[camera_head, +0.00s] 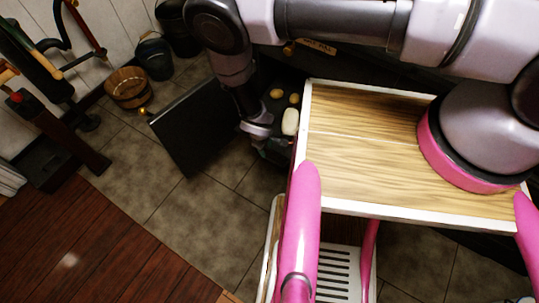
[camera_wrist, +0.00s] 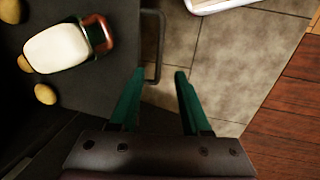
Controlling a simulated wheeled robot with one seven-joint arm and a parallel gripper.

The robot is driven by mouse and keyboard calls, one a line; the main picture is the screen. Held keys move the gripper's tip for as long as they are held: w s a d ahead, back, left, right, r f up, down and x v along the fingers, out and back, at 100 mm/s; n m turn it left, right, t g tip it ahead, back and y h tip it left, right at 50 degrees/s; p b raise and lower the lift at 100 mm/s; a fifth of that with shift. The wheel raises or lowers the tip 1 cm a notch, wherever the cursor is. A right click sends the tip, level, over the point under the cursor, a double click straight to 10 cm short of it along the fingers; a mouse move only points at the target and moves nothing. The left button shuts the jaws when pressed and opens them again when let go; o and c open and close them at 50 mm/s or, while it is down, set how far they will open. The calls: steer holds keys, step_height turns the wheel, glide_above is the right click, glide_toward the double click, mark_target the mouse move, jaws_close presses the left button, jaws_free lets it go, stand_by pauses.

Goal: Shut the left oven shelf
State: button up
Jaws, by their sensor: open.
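The dark oven shelf (camera_wrist: 105,14) is pulled out at the left of the wrist view. A thin metal bar handle (camera_wrist: 160,40) stands along its right edge, over the tiled floor. On the shelf lie a white block-like item (camera_wrist: 55,47) with a green and red end and several potatoes (camera_wrist: 46,94). In the head view, the white item (camera_head: 290,121) and potatoes (camera_head: 276,94) show beside my arm. My gripper (camera_wrist: 159,74) is open. Its green fingers lie either side of the handle's near end in the picture; contact cannot be told. My gripper (camera_head: 272,150) is partly hidden in the head view.
A dark open door panel (camera_head: 190,128) with a brass knob stands left of my arm. A wooden tub (camera_head: 128,88) and dark bucket (camera_head: 154,57) are at the back wall. A wood-topped surface (camera_head: 375,165) is at right. Tiled floor (camera_head: 200,225) is clear.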

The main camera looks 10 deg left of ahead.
mark_target(269, 159)
steer(key=f, duration=0.3)
steer(key=w+f, duration=0.1)
steer(key=f, duration=0.5)
steer(key=shift+w+d+f, duration=0.35)
steer(key=shift+w, duration=0.05)
jaws_close()
stand_by(0.9)
